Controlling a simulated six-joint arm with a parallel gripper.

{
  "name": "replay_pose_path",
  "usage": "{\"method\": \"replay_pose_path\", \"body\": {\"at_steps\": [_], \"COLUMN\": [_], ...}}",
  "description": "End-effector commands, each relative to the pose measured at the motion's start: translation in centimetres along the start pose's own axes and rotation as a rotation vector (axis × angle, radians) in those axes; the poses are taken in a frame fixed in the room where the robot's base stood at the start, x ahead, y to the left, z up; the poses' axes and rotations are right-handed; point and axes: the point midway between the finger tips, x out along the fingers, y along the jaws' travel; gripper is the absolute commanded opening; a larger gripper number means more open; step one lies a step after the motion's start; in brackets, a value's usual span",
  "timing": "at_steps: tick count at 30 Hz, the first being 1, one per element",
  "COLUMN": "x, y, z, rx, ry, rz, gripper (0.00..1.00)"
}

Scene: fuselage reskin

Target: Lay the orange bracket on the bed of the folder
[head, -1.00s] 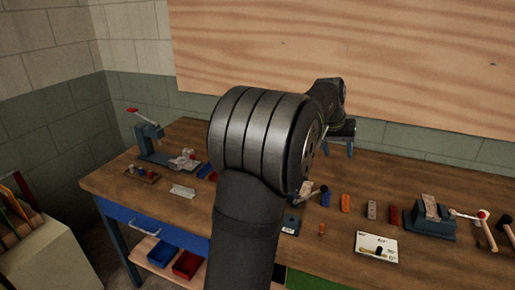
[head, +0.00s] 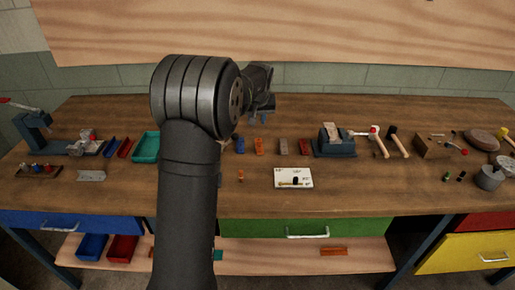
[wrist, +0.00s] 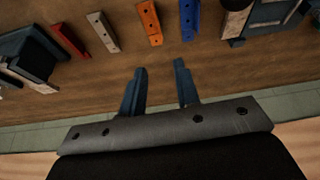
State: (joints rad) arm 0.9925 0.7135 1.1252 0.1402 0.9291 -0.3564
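The orange bracket (head: 259,147) is a short holed strip on the bench, between a blue piece and a grey piece. It also shows at the top of the wrist view (wrist: 150,22). My gripper (head: 262,108) is above the back of the bench, apart from the bracket. In the wrist view its two fingers (wrist: 160,88) are spread with nothing between them. A blue bench tool with a grey top (head: 335,143) stands right of the pieces. Another blue tool (wrist: 268,14) shows at the wrist view's right, hidden by my arm in the head view. I cannot tell which is the folder.
The blue piece (head: 240,145), grey piece (head: 283,145) and red piece (head: 305,148) stand in line with the bracket. A white card (head: 294,179) lies in front. Mallets (head: 378,143) lie at right, a teal tray (head: 146,146) at left.

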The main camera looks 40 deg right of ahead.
Motion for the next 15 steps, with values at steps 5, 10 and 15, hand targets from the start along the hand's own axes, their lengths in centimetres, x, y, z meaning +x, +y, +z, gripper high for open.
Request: {"method": "replay_pose_path", "body": {"at_steps": [5,10,15], "x": [4.2,7.4,8.9], "y": [0.0,0.0,0.0], "z": [0.1,0.1,0.0], "rx": [0.001,0.001,0.001], "ry": [-0.004,-0.003,-0.001], "rz": [0.000,0.001,0.001], "gripper": [0.29,0.29,0.29]}}
